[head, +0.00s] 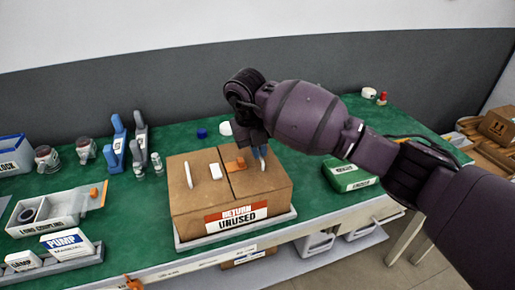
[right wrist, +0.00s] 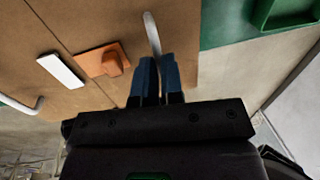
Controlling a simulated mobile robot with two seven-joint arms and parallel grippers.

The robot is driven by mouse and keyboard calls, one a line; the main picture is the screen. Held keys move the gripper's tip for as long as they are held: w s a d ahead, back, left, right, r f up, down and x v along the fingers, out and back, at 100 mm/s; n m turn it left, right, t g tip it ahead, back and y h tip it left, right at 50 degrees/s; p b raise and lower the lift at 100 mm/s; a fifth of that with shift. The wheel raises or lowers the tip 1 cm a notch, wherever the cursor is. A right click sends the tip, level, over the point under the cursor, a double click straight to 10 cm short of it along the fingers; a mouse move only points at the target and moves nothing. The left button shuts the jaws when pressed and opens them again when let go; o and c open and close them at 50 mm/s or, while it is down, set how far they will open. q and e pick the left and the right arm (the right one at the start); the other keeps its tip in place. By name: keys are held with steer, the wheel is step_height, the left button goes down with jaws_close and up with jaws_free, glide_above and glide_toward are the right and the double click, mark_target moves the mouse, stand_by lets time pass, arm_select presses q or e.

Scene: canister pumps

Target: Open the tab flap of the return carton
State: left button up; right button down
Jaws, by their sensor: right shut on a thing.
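The return carton (head: 205,213) is a brown box labelled "RETURN UNUSED", standing on a white tray (head: 270,230) on the green bench. Its top looks closed, with a centre seam. An orange tab (head: 235,164) sits beside the seam; it also shows in the right wrist view (right wrist: 103,60). A white handle stands on each side of the top. My right gripper (head: 259,152) is over the right part of the top. In the right wrist view its blue fingers (right wrist: 157,72) are shut on the lower end of the right white handle (right wrist: 152,32). My left gripper is out of view.
A white block (head: 215,171) lies on the carton top. Blue and grey tools (head: 118,145) stand left of the carton, and a green box (head: 348,174) lies to its right. A divided tray (head: 55,212) and a pump box (head: 68,243) are at the left.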

steer(key=shift+w+d+r+y+p, duration=0.1)
steer(key=shift+d+r+y+p, duration=0.25)
steer(key=shift+r+y, duration=0.15)
steer(key=shift+w+d+r+g+y+p, duration=0.15)
steer(key=shift+d+r+g+y+p, duration=0.15)
steer(key=shift+y, duration=0.4)
steer(key=shift+w+d+r+g+y+p, duration=0.15)
steer(key=shift+d+g+y+p, duration=0.25)
steer(key=shift+y, duration=0.3)
steer(key=shift+w+d+r+y, duration=0.1)
steer(key=shift+d+y, duration=0.3)
steer(key=shift+y, duration=0.1)
steer(key=shift+d+y, duration=0.25)
steer(key=shift+y, duration=0.25)
steer(key=shift+w+d+r+g+y, duration=0.1)
steer(key=shift+w+d+g+y, duration=0.1)
steer(key=shift+g+y, duration=0.15)
